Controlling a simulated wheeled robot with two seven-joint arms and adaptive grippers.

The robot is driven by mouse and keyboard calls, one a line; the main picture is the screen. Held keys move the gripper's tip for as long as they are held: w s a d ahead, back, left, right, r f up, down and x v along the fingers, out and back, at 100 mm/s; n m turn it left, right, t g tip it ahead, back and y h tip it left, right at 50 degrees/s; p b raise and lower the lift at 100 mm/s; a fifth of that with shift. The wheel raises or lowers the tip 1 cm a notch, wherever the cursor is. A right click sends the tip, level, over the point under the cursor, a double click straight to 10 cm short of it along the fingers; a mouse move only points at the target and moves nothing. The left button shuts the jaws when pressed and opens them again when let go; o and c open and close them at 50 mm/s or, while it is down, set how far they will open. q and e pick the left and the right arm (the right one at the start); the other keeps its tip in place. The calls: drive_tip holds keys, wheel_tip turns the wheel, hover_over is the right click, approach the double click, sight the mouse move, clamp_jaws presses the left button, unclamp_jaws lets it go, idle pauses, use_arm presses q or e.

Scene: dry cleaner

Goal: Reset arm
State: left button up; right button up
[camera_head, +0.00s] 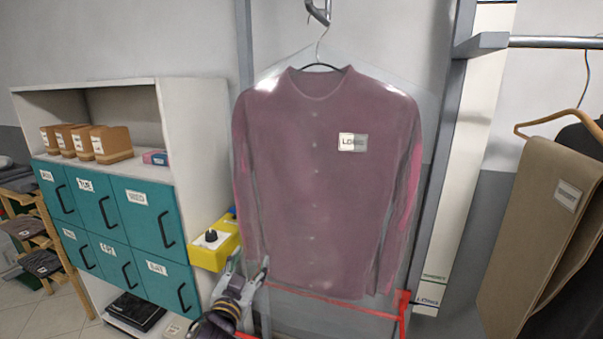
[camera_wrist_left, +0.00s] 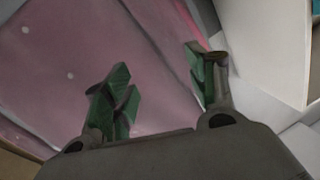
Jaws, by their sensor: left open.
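My left gripper (camera_head: 243,279) is low in the head view, in front of the lower left edge of a bagged mauve shirt (camera_head: 315,200). In the left wrist view its two green-padded fingers (camera_wrist_left: 160,85) are spread apart with nothing between them. The shirt (camera_wrist_left: 60,75) fills the background there, behind the fingers; I cannot tell whether they touch it. The shirt hangs on a hanger from a metal hook (camera_head: 319,12) and bears a white label. My right gripper is not in view.
A cabinet with teal drawers (camera_head: 150,222) stands to the left. A red bar (camera_head: 335,305) runs below the shirt. Brown trousers (camera_head: 543,235) hang at the right from a rail (camera_head: 555,42).

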use_arm(q)
drive_tip(key=s+a+f+n+g+y, duration=0.1)
drive_tip(key=s+a+f+g+y, duration=0.15)
drive_tip(key=s+f, duration=0.35)
drive_tip(key=s+a+f+n+g+y, duration=0.15)
drive_tip(key=s+a+f+g, duration=0.25)
drive_tip(key=f, duration=0.5)
drive_tip(key=s+a+f+g+h, duration=0.1)
drive_tip(key=s+f+g, duration=0.35)
drive_tip(key=s, duration=0.45)
drive_tip(key=s+a+f+g+h, duration=0.1)
drive_tip(key=s+f+g, duration=0.3)
drive_tip(key=s, duration=0.5)
wheel_tip(320, 180, down, 34)
drive_tip(key=s+a, duration=0.1)
drive_tip(key=s, duration=0.1)
drive_tip(key=s+a+f, duration=0.3)
drive_tip(key=s+f, duration=0.6)
drive_tip(key=s, duration=0.1)
drive_tip(key=s+a+f+g+y, duration=0.1)
drive_tip(key=s+a+f, duration=0.2)
drive_tip(key=s+f, duration=0.7)
drive_tip(key=shift+s+a+g, duration=0.15)
drive_tip(key=shift+s+g, duration=0.15)
drive_tip(key=shift+s, duration=0.4)
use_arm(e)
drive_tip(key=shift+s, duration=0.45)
